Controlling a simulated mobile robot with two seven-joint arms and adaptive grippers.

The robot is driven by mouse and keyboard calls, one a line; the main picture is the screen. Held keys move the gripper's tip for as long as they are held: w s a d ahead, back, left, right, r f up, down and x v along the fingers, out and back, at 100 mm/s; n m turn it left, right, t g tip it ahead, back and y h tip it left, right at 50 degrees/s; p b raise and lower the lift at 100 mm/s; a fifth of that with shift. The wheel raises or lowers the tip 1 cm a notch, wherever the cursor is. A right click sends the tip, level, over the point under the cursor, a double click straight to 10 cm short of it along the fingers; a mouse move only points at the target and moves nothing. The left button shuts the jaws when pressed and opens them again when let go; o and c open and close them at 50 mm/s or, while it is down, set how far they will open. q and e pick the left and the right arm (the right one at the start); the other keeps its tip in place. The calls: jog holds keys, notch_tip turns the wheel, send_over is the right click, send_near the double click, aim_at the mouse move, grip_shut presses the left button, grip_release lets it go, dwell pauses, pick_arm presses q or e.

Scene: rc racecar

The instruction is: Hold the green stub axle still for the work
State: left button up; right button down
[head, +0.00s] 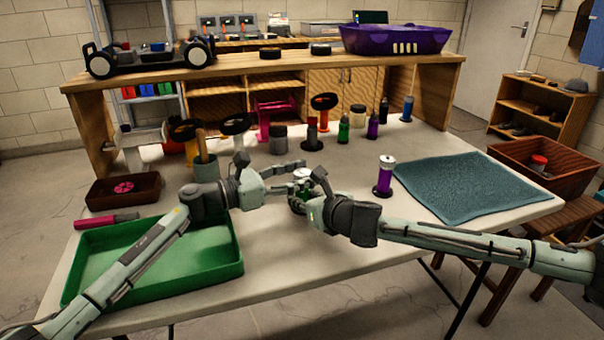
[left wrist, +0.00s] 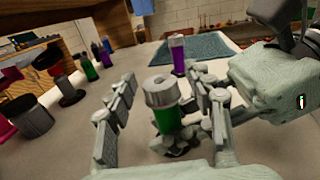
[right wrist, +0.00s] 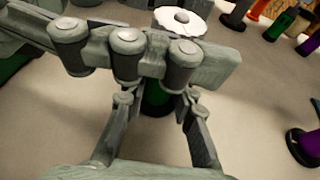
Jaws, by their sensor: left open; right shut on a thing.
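The green stub axle (left wrist: 168,118) has a pale metal top and a green body, and stands upright between my two grippers. My right gripper (right wrist: 155,115) is shut on its lower part, which is mostly hidden behind the fingers in the right wrist view. In the head view, its pale top (head: 302,174) shows between the arms. My left gripper (left wrist: 160,105) is open, its fingers on either side of the axle with gaps. In the right wrist view, the left fingers cross in front of the axle.
A purple stub axle (head: 385,176) stands upright to the right, beside a teal mat (head: 480,185). Several coloured axles and pots line the back of the table. A green tray (head: 205,262) is at the front left, with a pink-handled tool (head: 95,222) behind it.

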pick_arm(q)
jog(key=shift+c, duration=0.3)
jog(key=c, duration=1.1)
jog(key=shift+w+g, duration=0.1)
jog(key=shift+g, duration=0.2)
jog(key=shift+w+f+m+g+h, duration=0.1)
jog(key=shift+m+g+h, duration=0.4)
jog(key=shift+m+g, duration=1.05)
jog(key=shift+w+m+g+h, duration=0.1)
jog(key=shift+m+g+h, duration=0.4)
jog(key=shift+m+g, duration=1.05)
jog(key=shift+s+g, duration=0.25)
jog(key=shift+g, duration=0.95)
jog(key=o, duration=1.2)
jog(key=shift+c, duration=0.2)
